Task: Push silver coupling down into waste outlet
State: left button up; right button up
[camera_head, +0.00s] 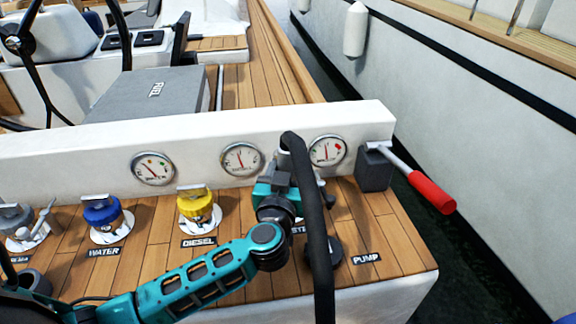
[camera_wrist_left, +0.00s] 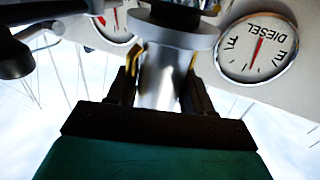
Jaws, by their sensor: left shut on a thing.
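The silver coupling (camera_wrist_left: 160,75) is a bright metal cylinder between the dark fingers of my left gripper (camera_wrist_left: 161,88) in the left wrist view. A grey ring (camera_wrist_left: 172,35) and a dark part border it at the top of that view. In the head view my teal left gripper (camera_head: 277,192) is shut on the coupling beside the black hose (camera_head: 316,215). The waste outlet is hidden behind the gripper and hose; only part of its label (camera_head: 298,229) shows. I cannot tell whether the coupling is seated in it. My right gripper is not in view.
The yellow diesel fitting (camera_head: 196,207) and blue water fitting (camera_head: 102,213) stand to the left. A red-handled pump lever (camera_head: 430,190) is on the right. Three gauges, one of them the middle gauge (camera_head: 241,159), line the white panel behind. A black round cap lies near the hose.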

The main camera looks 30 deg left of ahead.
pick_arm(q)
jog(key=shift+f, duration=0.6)
dwell(0.4)
jog(key=o, duration=1.1)
jog(key=shift+f, duration=0.1)
jog(key=shift+s, duration=0.15)
jog(key=shift+s+d+p, duration=0.25)
jog(key=shift+s+p, duration=0.15)
jog(key=shift+s, duration=0.2)
jog(key=p+v, duration=0.4)
jog(key=v, duration=0.5)
jog(key=shift+s+p, duration=0.25)
jog(key=shift+p, duration=0.05)
